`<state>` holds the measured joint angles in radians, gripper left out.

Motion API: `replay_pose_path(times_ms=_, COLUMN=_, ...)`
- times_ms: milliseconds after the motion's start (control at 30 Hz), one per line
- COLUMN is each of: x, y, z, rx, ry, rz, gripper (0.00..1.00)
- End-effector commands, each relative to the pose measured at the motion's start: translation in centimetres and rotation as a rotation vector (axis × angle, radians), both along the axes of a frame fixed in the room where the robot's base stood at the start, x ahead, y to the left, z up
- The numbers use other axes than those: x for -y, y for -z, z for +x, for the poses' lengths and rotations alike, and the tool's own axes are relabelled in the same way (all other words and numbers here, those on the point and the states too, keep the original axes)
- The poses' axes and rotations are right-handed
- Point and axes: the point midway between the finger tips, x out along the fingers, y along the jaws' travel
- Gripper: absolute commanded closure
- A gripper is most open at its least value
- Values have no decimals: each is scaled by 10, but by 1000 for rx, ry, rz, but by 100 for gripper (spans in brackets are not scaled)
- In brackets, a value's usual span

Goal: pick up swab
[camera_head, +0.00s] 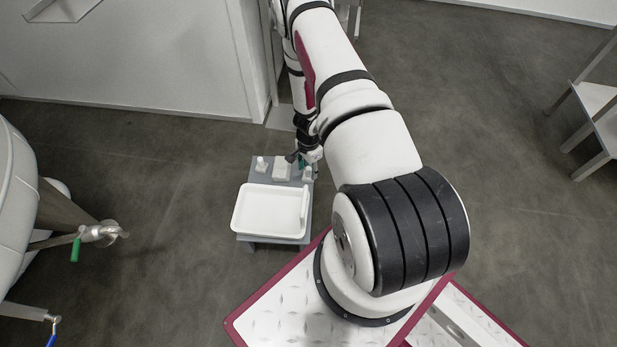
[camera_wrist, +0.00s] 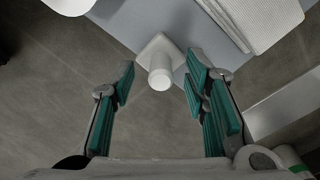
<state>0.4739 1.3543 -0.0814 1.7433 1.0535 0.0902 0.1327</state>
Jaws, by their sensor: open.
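In the wrist view a small white piece (camera_wrist: 159,52) with a squarish body and a round end stands at the edge of the grey table (camera_wrist: 135,18). I take it for the swab, but its shape does not make this certain. My gripper (camera_wrist: 160,78) is open, its green-padded fingers on the left and right of the piece's round end, with gaps on both sides. In the head view my gripper (camera_head: 303,160) is over the far right of the small grey table (camera_head: 262,163), beside a small white piece (camera_head: 308,174). My arm partly hides this spot.
A white tray (camera_head: 268,211) lies on the near part of the table, with a long white item (camera_head: 304,207) along its right side. A small white bottle (camera_head: 261,164) and a white box (camera_head: 282,170) stand behind it. A tank (camera_head: 15,210) is at left.

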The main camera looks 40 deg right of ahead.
Motion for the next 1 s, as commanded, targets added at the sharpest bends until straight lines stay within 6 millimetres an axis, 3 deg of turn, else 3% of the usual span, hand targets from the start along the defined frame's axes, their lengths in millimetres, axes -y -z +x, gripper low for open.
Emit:
replay_pose_path(times_ms=100, x=-1, y=16, z=1, rx=1, ry=-2, rz=1, gripper=59)
replay_pose_path(times_ms=333, x=-1, y=15, z=1, rx=2, ry=-3, rz=1, gripper=59)
replay_pose_path(times_ms=500, x=-1, y=15, z=1, rx=2, ry=-3, rz=1, gripper=97)
replay_pose_path(times_ms=533, x=-1, y=15, z=1, rx=2, ry=-3, rz=1, gripper=100)
replay_pose_path(times_ms=1000, x=-1, y=10, z=1, rx=2, ry=-2, rz=0, gripper=100)
